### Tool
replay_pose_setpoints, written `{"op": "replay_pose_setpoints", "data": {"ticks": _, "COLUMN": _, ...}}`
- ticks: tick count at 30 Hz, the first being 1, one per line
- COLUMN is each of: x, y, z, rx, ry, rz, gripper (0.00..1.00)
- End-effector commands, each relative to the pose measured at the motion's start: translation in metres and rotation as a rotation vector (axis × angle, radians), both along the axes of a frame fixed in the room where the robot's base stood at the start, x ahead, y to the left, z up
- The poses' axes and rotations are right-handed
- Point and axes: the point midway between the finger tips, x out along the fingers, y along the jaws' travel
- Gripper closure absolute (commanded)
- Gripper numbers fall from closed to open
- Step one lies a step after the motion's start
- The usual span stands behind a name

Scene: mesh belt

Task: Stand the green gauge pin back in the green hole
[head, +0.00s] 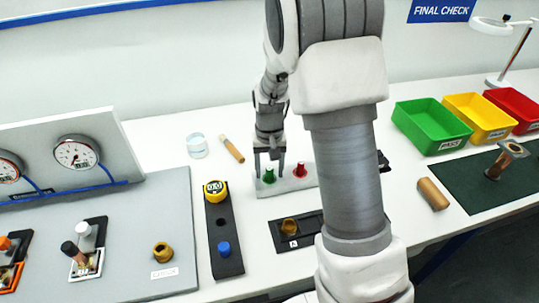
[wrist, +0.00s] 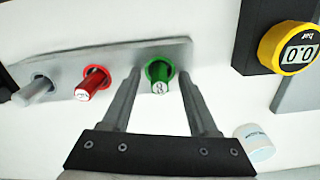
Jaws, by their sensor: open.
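The green gauge pin (wrist: 159,78) stands in the green-ringed hole (wrist: 170,68) of a light grey block (wrist: 122,54). Its marked end faces the wrist camera; how deep it sits I cannot tell. In the head view the green pin (head: 268,175) is upright in the block (head: 284,188). My gripper (wrist: 160,73) is open, with one finger on each side of the green pin and a gap to each. In the head view my gripper (head: 269,162) is low over the block's left end.
A red pin (wrist: 92,82) and a grey pin (wrist: 36,90) stand in the same block. A yellow gauge (head: 215,191) on a dark stand, a white round pot (head: 197,146) and a wooden-handled tool (head: 232,150) are nearby. My arm hides part of the table.

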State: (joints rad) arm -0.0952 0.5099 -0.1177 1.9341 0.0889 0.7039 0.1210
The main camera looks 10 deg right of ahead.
Motion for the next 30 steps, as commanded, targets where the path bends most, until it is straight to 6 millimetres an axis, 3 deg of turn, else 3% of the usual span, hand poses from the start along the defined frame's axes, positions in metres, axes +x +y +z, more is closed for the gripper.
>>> {"op": "replay_pose_setpoints", "data": {"ticks": 5, "x": 0.002, "y": 0.0, "z": 0.028, "rx": 0.001, "ry": -0.007, "rz": 0.0, "gripper": 0.4}}
{"op": "replay_pose_setpoints", "data": {"ticks": 15, "x": 0.001, "y": 0.0, "z": 0.112, "rx": 0.001, "ry": -0.006, "rz": 0.001, "gripper": 0.4}}
{"op": "replay_pose_setpoints", "data": {"ticks": 21, "x": 0.001, "y": 0.0, "z": 0.15, "rx": 0.0, "ry": -0.006, "rz": 0.0, "gripper": 0.4}}
{"op": "replay_pose_setpoints", "data": {"ticks": 30, "x": 0.0, "y": 0.0, "z": 0.171, "rx": 0.0, "ry": -0.002, "rz": 0.0, "gripper": 0.4}}
